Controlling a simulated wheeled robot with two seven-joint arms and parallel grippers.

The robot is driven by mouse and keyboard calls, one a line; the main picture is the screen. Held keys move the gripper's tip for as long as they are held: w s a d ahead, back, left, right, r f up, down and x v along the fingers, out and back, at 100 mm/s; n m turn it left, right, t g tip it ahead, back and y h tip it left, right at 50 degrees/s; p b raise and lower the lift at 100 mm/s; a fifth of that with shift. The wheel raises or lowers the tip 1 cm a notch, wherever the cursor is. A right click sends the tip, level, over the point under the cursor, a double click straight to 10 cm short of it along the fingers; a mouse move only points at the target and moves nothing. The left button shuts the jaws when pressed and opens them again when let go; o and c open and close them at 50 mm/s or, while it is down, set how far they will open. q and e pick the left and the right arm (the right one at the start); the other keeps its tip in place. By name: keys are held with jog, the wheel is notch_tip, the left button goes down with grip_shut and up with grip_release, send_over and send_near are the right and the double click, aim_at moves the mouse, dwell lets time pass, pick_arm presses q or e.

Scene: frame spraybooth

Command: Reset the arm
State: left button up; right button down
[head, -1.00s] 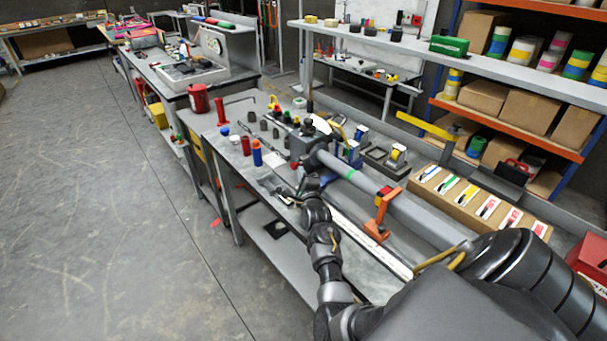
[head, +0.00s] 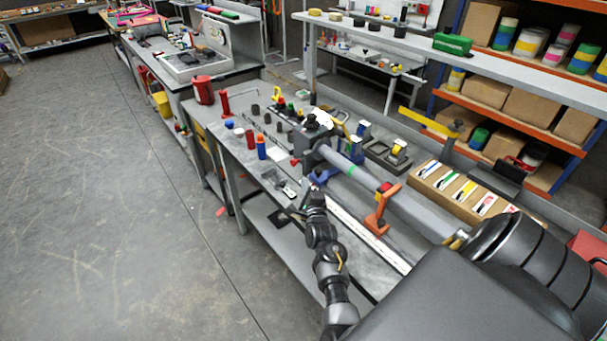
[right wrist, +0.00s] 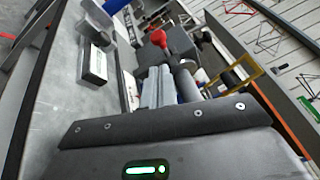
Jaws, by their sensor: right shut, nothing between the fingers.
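My right gripper (head: 313,193) is shut and empty at the front edge of the workbench, just in front of the clamped grey tube (head: 410,212). My arm reaches up to it from the bottom of the head view. In the right wrist view a dark gripper body (right wrist: 185,122) with a green light fills the lower part. A red knob (right wrist: 158,38) on a dark clamp lies beyond it. My left gripper is not in view.
The workbench holds an orange clamp stand (head: 379,212), a blue bottle (head: 261,150), a red can (head: 203,90) and a cardboard box of coloured cards (head: 430,190). Shelving (head: 500,75) stands behind. The floor (head: 100,200) on the left is clear.

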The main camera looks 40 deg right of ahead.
jog(key=shift+s+a+f, duration=0.1)
jog(key=shift+s+a, duration=0.05)
jog(key=shift+s, duration=0.05)
dwell(0.5)
